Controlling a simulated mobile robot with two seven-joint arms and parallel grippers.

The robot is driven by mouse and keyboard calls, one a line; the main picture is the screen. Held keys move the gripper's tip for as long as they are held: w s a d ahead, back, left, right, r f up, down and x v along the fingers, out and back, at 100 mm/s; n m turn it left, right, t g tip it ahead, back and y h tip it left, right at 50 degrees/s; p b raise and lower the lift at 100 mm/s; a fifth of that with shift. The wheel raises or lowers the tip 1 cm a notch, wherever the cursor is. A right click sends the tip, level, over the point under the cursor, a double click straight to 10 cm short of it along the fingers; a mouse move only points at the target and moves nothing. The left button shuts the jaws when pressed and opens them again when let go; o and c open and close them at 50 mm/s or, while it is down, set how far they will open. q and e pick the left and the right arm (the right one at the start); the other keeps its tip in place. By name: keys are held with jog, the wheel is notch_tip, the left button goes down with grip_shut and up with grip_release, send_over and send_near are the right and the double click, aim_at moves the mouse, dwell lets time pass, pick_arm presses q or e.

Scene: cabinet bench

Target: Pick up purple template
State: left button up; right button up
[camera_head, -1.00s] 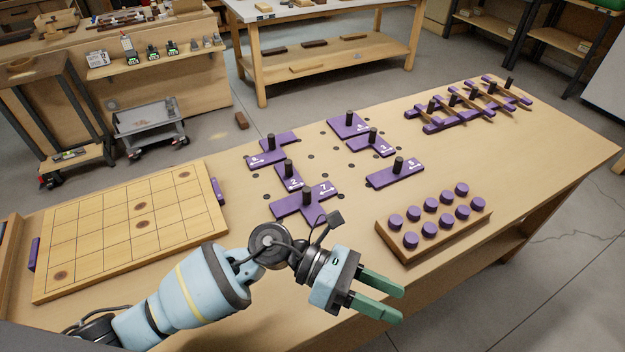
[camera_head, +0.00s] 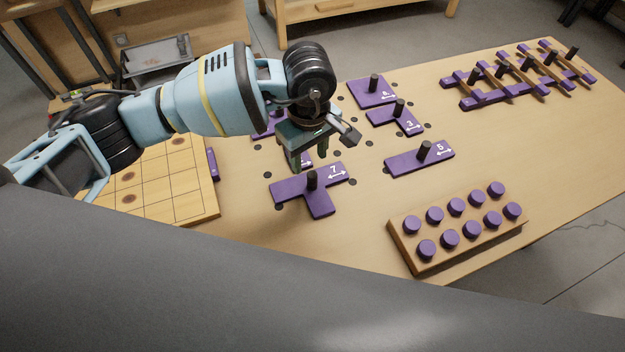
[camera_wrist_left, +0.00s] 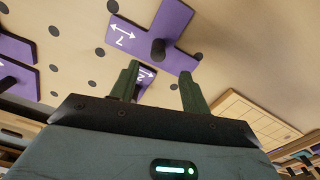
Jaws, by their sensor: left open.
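My left gripper (camera_head: 310,160) is open and points down over the template marked 2 (camera_head: 306,163), hiding most of it. The T-shaped purple template marked 7 (camera_head: 322,203) lies just in front, its dark peg upright. The wrist view shows my open left fingers (camera_wrist_left: 159,88), with part of template 2 (camera_wrist_left: 146,76) between them and template 7 (camera_wrist_left: 178,24) beyond. Nothing is held. Purple templates marked 6 (camera_head: 366,92), 3 (camera_head: 408,124) and 5 (camera_head: 405,164) lie to the right. Another purple template (camera_head: 263,130) is partly hidden behind the gripper.
A wooden block with purple round pegs (camera_head: 410,261) stands at the front right. A purple and wood rack (camera_head: 490,97) stands at the far right. A gridded board (camera_head: 180,190) lies at left, partly behind my arm. Bare bench lies between the templates and block.

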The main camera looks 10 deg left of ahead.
aim_at(312, 174)
pick_arm(q)
jog(key=shift+d+f, duration=0.15)
jog(key=shift+f, duration=1.75)
jog(key=shift+d+f, duration=0.1)
jog(key=shift+f, duration=1.75)
jog(key=shift+c, duration=0.4)
grip_shut()
